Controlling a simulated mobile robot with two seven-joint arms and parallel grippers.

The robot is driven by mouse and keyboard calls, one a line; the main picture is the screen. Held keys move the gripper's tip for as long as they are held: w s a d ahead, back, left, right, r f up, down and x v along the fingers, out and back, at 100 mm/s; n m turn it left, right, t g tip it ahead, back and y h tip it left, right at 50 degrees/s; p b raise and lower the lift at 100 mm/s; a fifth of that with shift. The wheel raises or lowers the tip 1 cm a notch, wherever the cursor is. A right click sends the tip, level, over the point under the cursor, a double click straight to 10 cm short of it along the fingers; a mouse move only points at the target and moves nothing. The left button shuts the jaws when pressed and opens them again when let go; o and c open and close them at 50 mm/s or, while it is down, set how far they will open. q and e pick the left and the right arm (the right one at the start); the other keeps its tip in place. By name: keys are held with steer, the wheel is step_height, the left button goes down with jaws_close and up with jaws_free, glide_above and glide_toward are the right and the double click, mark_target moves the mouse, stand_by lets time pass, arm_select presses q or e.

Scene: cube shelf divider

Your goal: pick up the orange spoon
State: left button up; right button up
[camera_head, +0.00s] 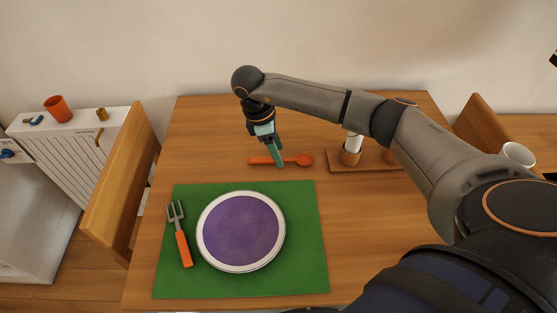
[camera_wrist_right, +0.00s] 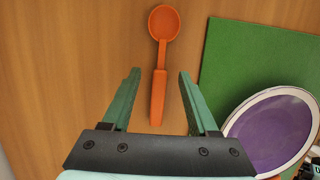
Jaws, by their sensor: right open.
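The orange spoon (camera_head: 304,160) lies on the wooden table, behind the green mat, with its bowl to the right in the head view. My right gripper (camera_head: 279,163) is above the spoon's handle, and part of the handle is hidden behind its fingers there. In the right wrist view the spoon (camera_wrist_right: 163,24) has its bowl at the top and its handle running down between the open green fingers of my right gripper (camera_wrist_right: 157,88). The fingers stand apart on either side of the handle, and nothing is held. My left gripper is not in view.
The green mat (camera_head: 305,270) holds a purple plate (camera_head: 240,230) and a fork with an orange handle (camera_head: 183,248). A wooden rack (camera_head: 345,167) with small containers stands right of the spoon, partly behind my arm. Chairs (camera_head: 118,190) flank the table.

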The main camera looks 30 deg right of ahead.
steer(key=shift+x, duration=0.85)
steer(key=shift+c, duration=0.2)
jaws_close()
